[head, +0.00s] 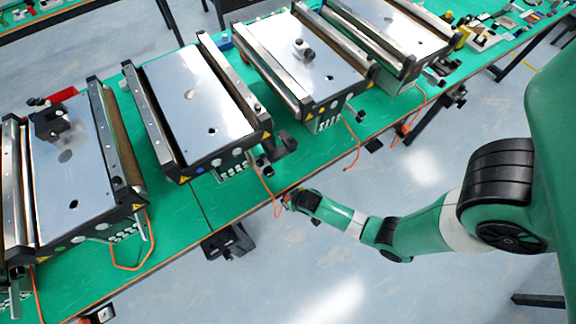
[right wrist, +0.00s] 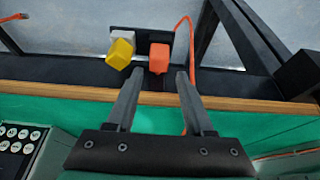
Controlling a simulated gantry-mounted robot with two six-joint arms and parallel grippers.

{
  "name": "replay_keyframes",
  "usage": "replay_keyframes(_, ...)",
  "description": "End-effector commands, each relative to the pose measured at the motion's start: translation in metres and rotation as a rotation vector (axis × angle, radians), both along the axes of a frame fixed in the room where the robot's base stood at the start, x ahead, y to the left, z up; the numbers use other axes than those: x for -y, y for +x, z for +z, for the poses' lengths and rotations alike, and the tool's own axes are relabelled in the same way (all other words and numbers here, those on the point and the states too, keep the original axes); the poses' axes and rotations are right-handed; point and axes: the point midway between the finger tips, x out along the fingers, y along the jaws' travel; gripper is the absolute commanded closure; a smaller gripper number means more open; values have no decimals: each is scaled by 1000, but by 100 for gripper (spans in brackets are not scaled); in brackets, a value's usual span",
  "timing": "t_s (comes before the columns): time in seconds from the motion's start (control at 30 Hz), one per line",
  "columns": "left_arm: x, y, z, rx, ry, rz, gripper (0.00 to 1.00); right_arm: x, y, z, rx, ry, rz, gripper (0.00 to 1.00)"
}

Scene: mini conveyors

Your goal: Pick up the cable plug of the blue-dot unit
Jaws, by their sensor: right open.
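The blue-dot unit is the second conveyor from the left (head: 195,95), with a small blue dot (head: 199,171) on its front face. An orange cable (head: 265,184) runs from its front toward the table edge. My right gripper (head: 289,198) is at that edge, its jaws apart. In the right wrist view its fingers (right wrist: 160,72) point at an orange block-shaped plug (right wrist: 159,57) beyond the wooden edge, lined up between the fingertips. I cannot tell whether the fingertips reach it. Which unit this plug belongs to is not clear. My left gripper is out of view.
A yellow plug (right wrist: 120,53) with a grey part sits just left of the orange one. An orange cable (right wrist: 188,28) rises at its right. Black table framing (right wrist: 250,45) stands farther right. Other conveyors (head: 75,165) line the green table; open floor lies in front.

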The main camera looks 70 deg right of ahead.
Motion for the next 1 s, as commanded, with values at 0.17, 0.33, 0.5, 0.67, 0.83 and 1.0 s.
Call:
replay_keyframes(0.17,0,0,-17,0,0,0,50,5,6,-16,2,-1,-1,48)
replay_keyframes(0.33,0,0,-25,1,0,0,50,7,7,-24,2,-1,-1,48)
replay_keyframes(0.5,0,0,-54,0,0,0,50,16,14,-51,4,0,-2,48)
replay_keyframes(0.67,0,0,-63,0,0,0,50,21,20,-64,2,0,-1,48)
replay_keyframes(0.83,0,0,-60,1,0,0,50,21,20,-61,2,-1,0,48)
replay_keyframes(1.0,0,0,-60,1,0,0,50,21,20,-61,2,-1,0,74)
